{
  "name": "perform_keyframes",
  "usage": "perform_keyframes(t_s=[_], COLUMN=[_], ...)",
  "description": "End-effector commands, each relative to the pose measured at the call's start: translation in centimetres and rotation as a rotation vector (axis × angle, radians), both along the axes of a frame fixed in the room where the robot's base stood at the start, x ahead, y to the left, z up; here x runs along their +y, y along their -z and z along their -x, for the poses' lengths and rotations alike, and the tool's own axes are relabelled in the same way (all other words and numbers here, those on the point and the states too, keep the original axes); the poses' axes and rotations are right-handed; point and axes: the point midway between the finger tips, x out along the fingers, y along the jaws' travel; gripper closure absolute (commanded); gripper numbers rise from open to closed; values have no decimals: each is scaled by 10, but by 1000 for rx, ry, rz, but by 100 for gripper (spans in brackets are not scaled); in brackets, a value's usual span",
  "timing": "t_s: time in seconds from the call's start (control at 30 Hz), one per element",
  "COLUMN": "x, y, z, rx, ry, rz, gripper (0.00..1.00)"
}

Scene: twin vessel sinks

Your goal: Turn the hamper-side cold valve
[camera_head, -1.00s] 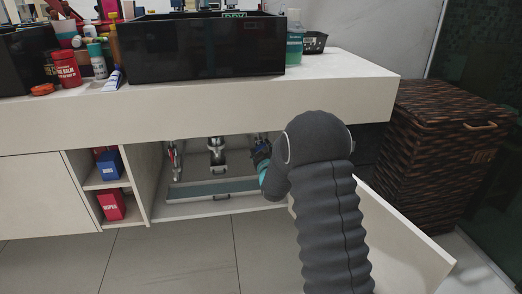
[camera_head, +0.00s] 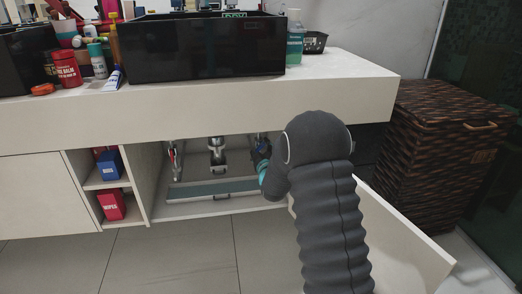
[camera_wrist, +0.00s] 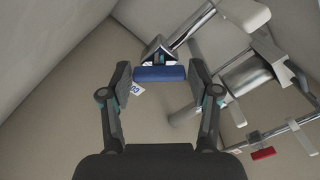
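The cold valve has a blue handle (camera_wrist: 160,74) on a chrome body (camera_wrist: 158,49) with a small white tag beside it, in the wrist view. My gripper (camera_wrist: 160,72) is open, with one finger on either side of the blue handle and narrow gaps between fingers and handle. In the head view my gripper (camera_head: 262,156) is inside the open cabinet (camera_head: 160,208) at its right side, partly hidden by my arm. The valve itself is mostly hidden there.
A red-handled valve (camera_wrist: 263,153) and chrome drain pipes (camera_wrist: 250,80) lie right of the blue valve in the wrist view. The wicker hamper (camera_head: 435,145) stands right of the cabinet. An open cabinet door (camera_head: 415,240) is beside my arm. A tray (camera_head: 212,187) lies on the cabinet floor.

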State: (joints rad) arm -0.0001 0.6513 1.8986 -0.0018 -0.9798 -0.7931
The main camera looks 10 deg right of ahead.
Motion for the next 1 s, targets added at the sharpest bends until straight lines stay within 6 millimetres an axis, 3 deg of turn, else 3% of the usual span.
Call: perform_keyframes(t_s=[0.47,1.0], x=[-1,0], y=[0,0], z=[7,101], rx=[1,1], ry=[2,1], rz=[-1,-1], gripper=[21,21])
